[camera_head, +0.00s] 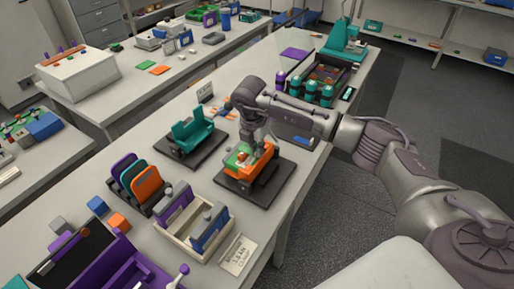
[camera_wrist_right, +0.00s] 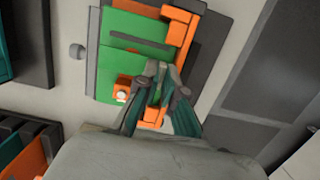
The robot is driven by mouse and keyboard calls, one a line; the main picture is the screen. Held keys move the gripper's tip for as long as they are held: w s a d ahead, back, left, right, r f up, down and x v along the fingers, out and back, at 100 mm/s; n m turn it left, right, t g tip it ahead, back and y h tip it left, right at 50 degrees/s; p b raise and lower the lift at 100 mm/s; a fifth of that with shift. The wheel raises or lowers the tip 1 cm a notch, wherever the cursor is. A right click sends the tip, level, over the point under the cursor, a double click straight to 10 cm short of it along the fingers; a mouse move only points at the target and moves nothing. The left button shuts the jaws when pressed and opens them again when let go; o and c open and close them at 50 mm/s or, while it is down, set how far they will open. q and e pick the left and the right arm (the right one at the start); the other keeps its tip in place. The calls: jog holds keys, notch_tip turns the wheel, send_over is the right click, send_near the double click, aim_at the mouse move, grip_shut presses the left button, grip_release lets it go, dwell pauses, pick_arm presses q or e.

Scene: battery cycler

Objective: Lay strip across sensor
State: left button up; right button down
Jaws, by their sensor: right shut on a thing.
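My right gripper (camera_head: 259,141) reaches down over an orange fixture (camera_head: 235,171) on a dark base plate (camera_head: 266,192). In the right wrist view the fingertips (camera_wrist_right: 158,84) are close together over the green board (camera_wrist_right: 122,54) held in the orange frame (camera_wrist_right: 180,30). The gripper is shut on a small, thin thing, mostly hidden between the fingers; I cannot tell its outline or whether it touches the board. A dark line crosses the green board just beyond the fingertips. I cannot pick out the sensor for certain. My left gripper is not in view.
A teal fixture (camera_head: 191,133) on a dark plate stands left of the orange one. A rack of purple, teal and orange plates (camera_head: 134,180) and a cream tray (camera_head: 184,232) stand nearer. Teal-capped bottles (camera_head: 311,91) stand behind my wrist. Bare table lies between the fixtures.

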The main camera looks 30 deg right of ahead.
jog(key=shift+f, duration=0.2)
jog(key=c, duration=1.2)
grip_release()
jog(key=shift+s, duration=0.15)
jog(key=shift+r, duration=0.2)
jog(key=r, duration=0.4)
jog(key=a+r, duration=0.1)
jog(key=r, duration=0.6)
jog(key=shift+s+a+r, duration=0.3)
jog(key=shift+s, duration=0.05)
